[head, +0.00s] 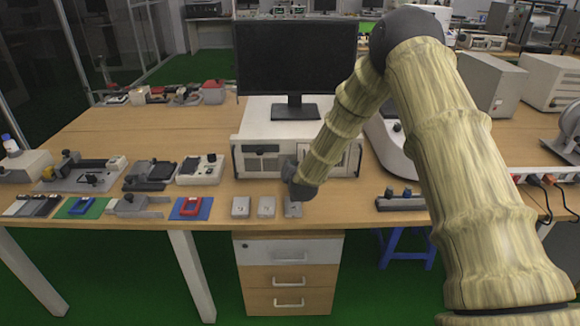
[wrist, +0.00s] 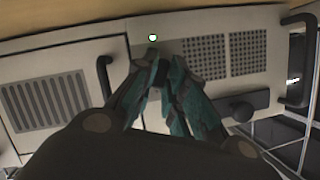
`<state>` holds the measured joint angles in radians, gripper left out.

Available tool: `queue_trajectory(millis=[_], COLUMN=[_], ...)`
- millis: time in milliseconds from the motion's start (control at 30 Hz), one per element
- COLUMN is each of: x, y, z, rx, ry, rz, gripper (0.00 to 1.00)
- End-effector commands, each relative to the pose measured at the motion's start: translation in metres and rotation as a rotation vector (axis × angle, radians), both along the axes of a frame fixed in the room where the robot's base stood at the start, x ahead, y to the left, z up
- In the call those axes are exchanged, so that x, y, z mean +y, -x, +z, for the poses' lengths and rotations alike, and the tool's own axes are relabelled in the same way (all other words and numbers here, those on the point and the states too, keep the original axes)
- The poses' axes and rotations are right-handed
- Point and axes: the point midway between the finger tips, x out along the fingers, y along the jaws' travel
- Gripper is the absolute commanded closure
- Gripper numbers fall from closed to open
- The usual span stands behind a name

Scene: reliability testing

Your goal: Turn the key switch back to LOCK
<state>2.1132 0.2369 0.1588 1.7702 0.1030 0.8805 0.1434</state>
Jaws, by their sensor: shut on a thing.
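The key switch (wrist: 160,73) is a small dark knob on the pale front panel of an instrument, seen in the wrist view. My gripper (wrist: 157,78) is shut on it, with a finger on each side. The fingers hide much of the switch, so its markings and the angle it points to cannot be read. In the head view my gripper (head: 298,188) is at the front of the white instrument (head: 240,163) under the monitor, and the switch is hidden behind my arm.
A small lit lamp (wrist: 152,38) sits above the switch. A dark handle (wrist: 298,60) sticks out at the panel's right, and a dark knob (wrist: 249,105) is at lower right. Small grey boxes (head: 241,207) stand on the table's front edge, near my gripper. A monitor (head: 296,55) stands on the instrument.

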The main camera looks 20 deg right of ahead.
Motion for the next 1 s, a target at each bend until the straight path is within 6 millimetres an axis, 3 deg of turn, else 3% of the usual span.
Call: queue_trajectory(millis=[500, 1000], x=[0.0036, 0.0033], y=[0.0005, 0.0004], z=[-0.0010, -0.0022], rx=[0.095, 0.126], ry=[0.317, 0.421], rz=[0.001, 0.001], gripper=[1.00, 1.00])
